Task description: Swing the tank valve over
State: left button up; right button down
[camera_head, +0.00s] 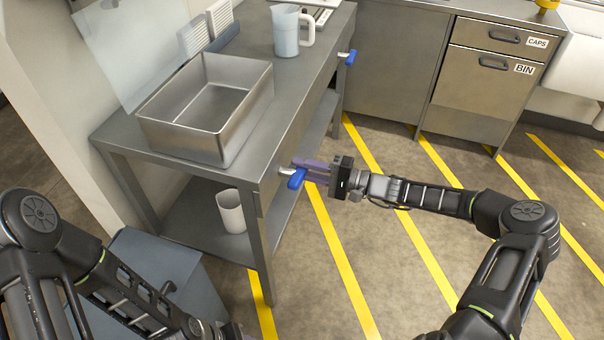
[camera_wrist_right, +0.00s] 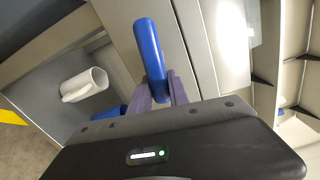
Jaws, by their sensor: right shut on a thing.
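The near blue valve lever (camera_head: 297,178) sits on the front edge of the steel bench, below the steel tank (camera_head: 205,140). My right gripper (camera_head: 305,168) reaches it from the right with its purple fingers. In the right wrist view the blue lever (camera_wrist_right: 148,45) stands up between the two fingers of my right gripper (camera_wrist_right: 160,90), which is shut on it. The lever's base is partly hidden by the fingers. My left arm comes in at the lower left. Only a sliver of my left gripper (camera_head: 233,330) shows at the bottom edge.
A second blue lever (camera_head: 351,57) is farther along the bench front. A pitcher (camera_head: 287,32) stands on the bench top (camera_head: 262,120). A white cup (camera_head: 231,211) is on the lower shelf; it also shows in the wrist view (camera_wrist_right: 84,85). The striped floor on the right is clear.

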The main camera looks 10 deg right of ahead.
jog(key=shift+r+n+b, duration=0.2)
jog(key=shift+n+b, duration=0.15)
jog(key=shift+n, duration=0.65)
jog(key=c, duration=1.2)
grip_release()
jog(key=shift+c, duration=0.2)
jog(key=shift+d, duration=0.1)
jog(key=v, duration=0.7)
jog(key=shift+s+d, duration=0.25)
